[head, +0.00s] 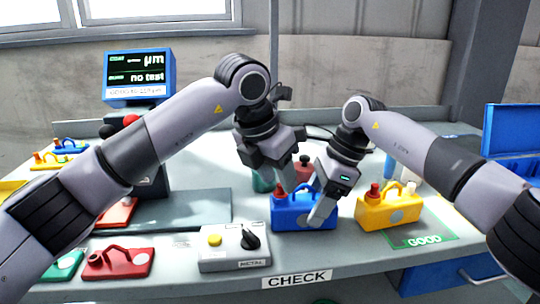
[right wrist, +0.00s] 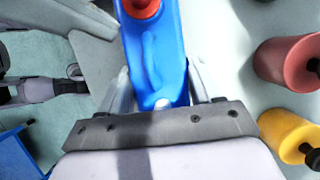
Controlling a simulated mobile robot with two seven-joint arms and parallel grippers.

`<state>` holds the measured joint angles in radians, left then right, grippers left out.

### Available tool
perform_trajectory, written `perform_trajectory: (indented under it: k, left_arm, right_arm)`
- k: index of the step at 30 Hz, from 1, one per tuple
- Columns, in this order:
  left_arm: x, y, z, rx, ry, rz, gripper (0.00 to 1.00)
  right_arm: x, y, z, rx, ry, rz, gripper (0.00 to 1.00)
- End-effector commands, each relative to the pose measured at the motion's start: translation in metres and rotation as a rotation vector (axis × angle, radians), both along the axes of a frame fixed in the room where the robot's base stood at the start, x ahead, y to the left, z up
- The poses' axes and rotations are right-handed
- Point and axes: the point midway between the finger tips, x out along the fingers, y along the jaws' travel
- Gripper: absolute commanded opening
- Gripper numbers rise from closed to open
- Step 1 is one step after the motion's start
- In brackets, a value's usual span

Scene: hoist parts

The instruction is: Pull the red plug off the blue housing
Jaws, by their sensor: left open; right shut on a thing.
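The blue housing (head: 290,217) stands upright on the table, right of the head view's middle. The red plug (head: 279,191) sits on its top at the left end. In the right wrist view the housing (right wrist: 165,45) runs up between the fingers, and the plug (right wrist: 141,7) shows at the top edge. My right gripper (head: 320,203) is shut on the blue housing near its right end, and its near finger covers part of the front. My left gripper (head: 276,173) is open, just above and behind the plug, apart from the housing as far as I can tell.
A yellow housing (head: 388,210) with a red plug stands to the right, by the green GOOD mat (head: 425,239). A control box (head: 234,248) with a yellow button and black knob stands at front left. A red housing (head: 117,263) lies farther left. A monitor (head: 139,76) stands behind.

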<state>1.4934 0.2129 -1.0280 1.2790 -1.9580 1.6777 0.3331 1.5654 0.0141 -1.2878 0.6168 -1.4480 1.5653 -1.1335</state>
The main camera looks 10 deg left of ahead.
Motion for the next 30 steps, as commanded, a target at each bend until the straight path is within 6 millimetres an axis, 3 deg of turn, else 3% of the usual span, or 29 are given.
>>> perform_trajectory:
  k: [6, 14, 19, 22, 23, 24, 30]
  left_arm:
    - [0.0044, -0.0032, -0.0129, 0.0, 0.0, 0.001, 0.45]
    - [0.0047, -0.0034, -0.0138, 0.0, -0.001, 0.0, 0.45]
    - [0.0047, -0.0033, -0.0136, 0.0, -0.001, 0.0, 0.0]
    - [0.0048, -0.0031, -0.0138, 0.001, -0.001, 0.0, 0.0]
    - [0.0048, -0.0031, -0.0138, 0.0, 0.0, 0.001, 0.07]
    - [0.0048, -0.003, -0.0138, 0.0, 0.0, 0.001, 0.0]
    - [0.0049, -0.0028, -0.0116, 0.001, -0.002, 0.002, 0.0]
  right_arm:
    - [0.0002, 0.0004, 0.0017, 0.002, -0.002, 0.0, 0.12]
    - [0.0001, 0.0004, 0.0017, 0.002, -0.002, 0.0, 0.12]
    - [0.0001, 0.0005, 0.0017, 0.002, -0.002, 0.0, 0.12]
    - [0.0001, 0.0005, 0.0018, 0.003, -0.002, 0.0, 0.12]
    - [0.0001, 0.0005, 0.0018, 0.003, -0.002, 0.0, 0.12]
    - [0.0001, 0.0005, 0.0019, 0.003, -0.002, 0.0, 0.12]
    - [0.0001, 0.0004, 0.0021, 0.003, -0.002, 0.001, 0.12]
